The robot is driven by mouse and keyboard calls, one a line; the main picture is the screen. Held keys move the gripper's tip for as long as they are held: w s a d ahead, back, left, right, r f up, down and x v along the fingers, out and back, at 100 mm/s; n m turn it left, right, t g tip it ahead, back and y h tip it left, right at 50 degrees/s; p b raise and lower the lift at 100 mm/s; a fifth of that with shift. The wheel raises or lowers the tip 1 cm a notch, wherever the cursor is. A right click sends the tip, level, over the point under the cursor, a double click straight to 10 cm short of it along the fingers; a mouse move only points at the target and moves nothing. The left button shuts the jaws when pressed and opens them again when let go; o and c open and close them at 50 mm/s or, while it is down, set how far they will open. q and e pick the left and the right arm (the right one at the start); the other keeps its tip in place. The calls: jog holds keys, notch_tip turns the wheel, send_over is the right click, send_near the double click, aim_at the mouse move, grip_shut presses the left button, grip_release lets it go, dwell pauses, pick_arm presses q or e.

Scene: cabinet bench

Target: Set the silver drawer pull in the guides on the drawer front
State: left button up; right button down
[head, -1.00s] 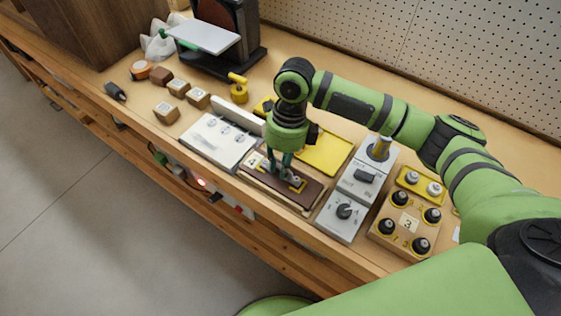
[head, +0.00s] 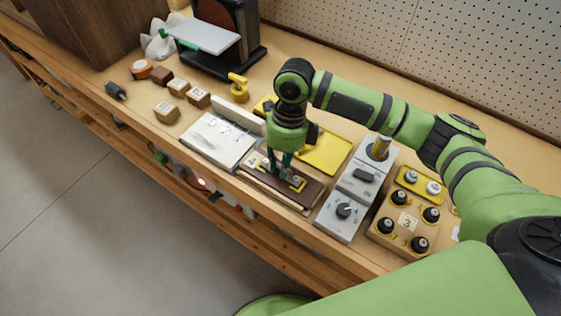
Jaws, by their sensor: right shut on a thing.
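The drawer front (head: 310,195) is a dark brown panel in a light wooden holder marked 4, lying on the bench in the middle of the head view. Yellow guides (head: 298,184) show on its face. My right gripper (head: 287,177) points down over the panel and is shut on the silver drawer pull (head: 291,179), small and partly hidden by the fingers. The pull is at the guides; I cannot tell whether it sits fully in them. My left gripper is not in view.
A white panel (head: 217,140) lies left of the drawer front. A yellow tray (head: 325,152) lies behind it. A grey switch box (head: 341,212) and a wooden knob block (head: 405,222) stand to the right. Small wooden blocks (head: 166,112) lie at the left.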

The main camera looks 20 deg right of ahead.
jog(key=shift+f, duration=0.5)
dwell(0.4)
jog(key=c, duration=1.1)
grip_release()
jog(key=shift+o, duration=0.4)
jog(key=shift+o, duration=0.8)
jog(key=shift+r, duration=0.1)
jog(key=p+v, duration=0.4)
jog(key=a+p+v, duration=0.1)
jog(key=p+v, duration=0.1)
jog(key=shift+s+r, duration=0.35)
jog(key=shift+r, duration=0.15)
jog(key=shift+s+f, duration=0.1)
jog(key=shift+f, duration=0.05)
